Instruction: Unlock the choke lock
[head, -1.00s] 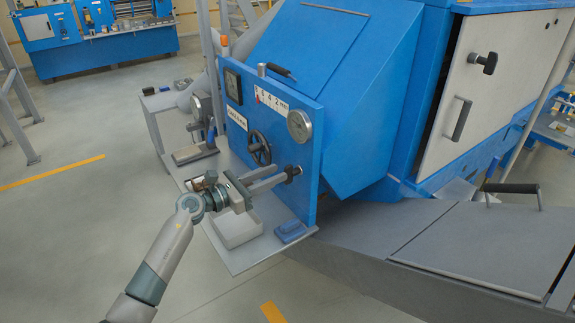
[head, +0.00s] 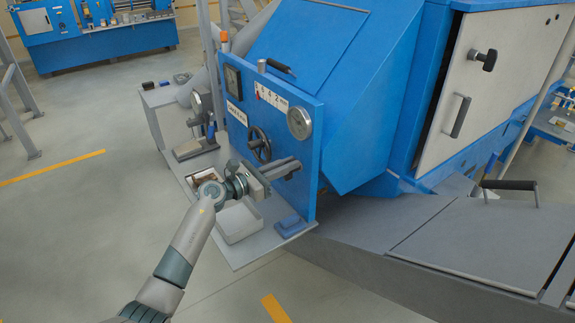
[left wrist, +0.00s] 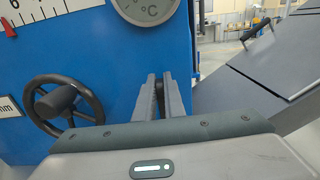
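The blue control panel (head: 312,120) carries a dark handwheel (head: 260,145) and a round gauge (head: 299,123). The handwheel also shows in the left wrist view (left wrist: 62,105). My left gripper (head: 292,166) reaches to the panel's lower right, below the gauge, with its two long fingers pointing at the panel face. In the left wrist view a narrow gap shows between the fingers (left wrist: 160,88), with something dark in it. This may be the choke lock, but the fingers hide it, and I cannot tell whether they grip it. My right gripper is out of view.
A grey shelf (head: 250,253) juts out below the panel, with an open light tray (head: 239,222) and a blue block (head: 290,226) on it. A clamp-like stand (head: 196,148) is at its far left.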

